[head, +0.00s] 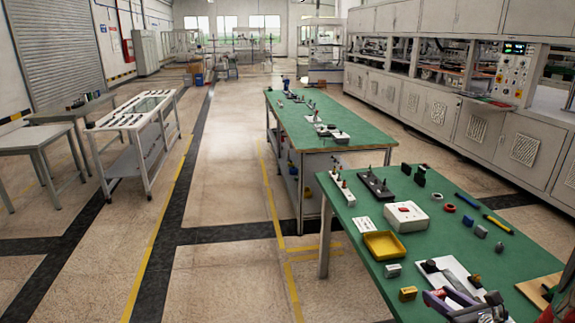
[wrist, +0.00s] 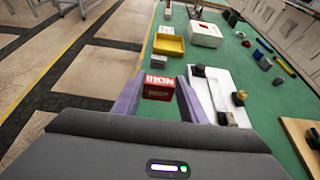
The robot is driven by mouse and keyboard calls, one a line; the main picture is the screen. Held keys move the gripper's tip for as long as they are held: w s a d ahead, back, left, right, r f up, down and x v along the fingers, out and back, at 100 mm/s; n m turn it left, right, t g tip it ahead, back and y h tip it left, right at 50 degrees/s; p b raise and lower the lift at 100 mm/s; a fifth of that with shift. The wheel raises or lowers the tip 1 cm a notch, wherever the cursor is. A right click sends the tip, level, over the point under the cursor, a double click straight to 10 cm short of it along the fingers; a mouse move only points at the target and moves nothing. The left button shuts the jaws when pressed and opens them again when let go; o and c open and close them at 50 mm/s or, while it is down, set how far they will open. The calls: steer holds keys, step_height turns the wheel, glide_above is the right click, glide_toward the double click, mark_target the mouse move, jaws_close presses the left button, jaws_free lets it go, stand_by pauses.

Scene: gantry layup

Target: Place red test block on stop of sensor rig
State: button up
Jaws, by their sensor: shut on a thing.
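The red block (wrist: 158,84), with white lettering reading IRON, sits between the purple fingers of my gripper (wrist: 159,92) in the wrist view. The gripper is shut on it and holds it left of the sensor rig. In the head view my gripper (head: 450,299) is low at the near end of the green table, and I cannot make out the red block there. The sensor rig is a white plate (wrist: 222,84) with a black block (wrist: 199,71) at its far end and brass-coloured parts. It also shows in the head view (head: 462,274). I cannot tell which part is the stop.
A wooden board (head: 540,288) lies right. Green surface between them is clear.

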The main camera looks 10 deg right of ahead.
steer(key=shift+s+d+f+m+h, duration=0.1)
steer(key=shift+d+m+h, duration=0.2)
steer(key=shift+d, duration=0.2)
steer(key=shift+s+d+f+m+h, duration=0.1)
steer(key=shift+d+m+h, duration=0.15)
steer(key=shift+d, duration=0.2)
steer(key=shift+w+h, duration=0.25)
steer(key=w+a+r+n+y, duration=0.1)
steer(key=w+a, duration=0.3)
steer(key=a, duration=0.7)
steer(key=w+a+r+n+y, duration=0.1)
steer(key=w+a, duration=0.3)
steer(key=a, duration=0.7)
steer(key=w+a+r+n+y, duration=0.1)
steer(key=w+a+n+y, duration=0.1)
steer(key=a, duration=0.9)
steer(key=shift+w+a+y, duration=0.35)
steer(key=shift+w+y, duration=0.35)
steer(key=shift+w, duration=0.55)
steer(key=shift+f, duration=0.1)
steer(key=f, duration=0.2)
steer(key=s+f, duration=0.1)
steer(key=f, duration=0.2)
steer(key=shift+s+f, duration=0.3)
steer(key=shift+f, duration=0.05)
steer(key=shift+w, duration=0.1)
